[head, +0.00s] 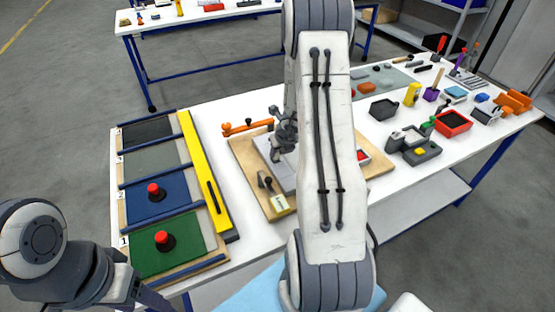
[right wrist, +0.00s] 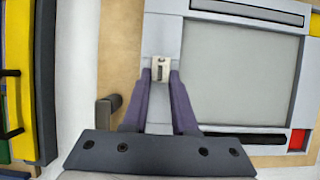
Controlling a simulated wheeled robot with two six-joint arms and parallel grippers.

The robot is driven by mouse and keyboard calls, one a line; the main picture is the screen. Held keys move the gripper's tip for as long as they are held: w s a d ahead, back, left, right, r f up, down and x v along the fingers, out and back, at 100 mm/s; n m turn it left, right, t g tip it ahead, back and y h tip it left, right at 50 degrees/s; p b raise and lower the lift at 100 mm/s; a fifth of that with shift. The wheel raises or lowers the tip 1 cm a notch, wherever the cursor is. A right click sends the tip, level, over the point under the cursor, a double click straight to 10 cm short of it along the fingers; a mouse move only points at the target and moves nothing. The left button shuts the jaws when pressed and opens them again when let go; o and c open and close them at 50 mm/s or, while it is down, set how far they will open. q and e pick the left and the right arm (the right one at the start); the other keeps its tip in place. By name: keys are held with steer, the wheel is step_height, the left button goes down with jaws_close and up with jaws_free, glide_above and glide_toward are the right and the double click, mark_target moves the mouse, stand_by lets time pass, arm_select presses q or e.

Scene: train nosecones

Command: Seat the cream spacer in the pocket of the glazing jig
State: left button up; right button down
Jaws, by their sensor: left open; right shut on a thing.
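My right gripper (right wrist: 160,78) is shut on the small cream spacer (right wrist: 161,68), which sits between its fingertips in the right wrist view. The glazing jig is a wooden board (right wrist: 112,45) with a grey frame (right wrist: 162,35) around a pale pane (right wrist: 240,70). The spacer shows over the frame's left side; I cannot tell whether it touches. The pocket cannot be made out. In the head view my right gripper (head: 284,138) is over the jig board (head: 246,160), and my arm hides much of the jig. My left gripper (head: 150,298) is open at the lower left, partly visible, away from the jig.
A dark upright handle (right wrist: 108,108) stands on the board just left of my right fingers. An orange clamp (head: 248,127) lies at the board's back left. A yellow bar (head: 203,175) and panels with red knobs (head: 165,240) are left. Tools and a red bin (head: 453,123) are right.

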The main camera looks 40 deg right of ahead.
arm_select(q)
steer(key=shift+f, duration=0.75)
arm_select(e)
steer(key=shift+f, duration=1.15)
steer(key=shift+f+b, duration=0.1)
steer(key=shift+b, duration=0.3)
arm_select(q)
steer(key=shift+f, duration=0.15)
arm_select(e)
steer(key=c, duration=0.7)
jaws_free()
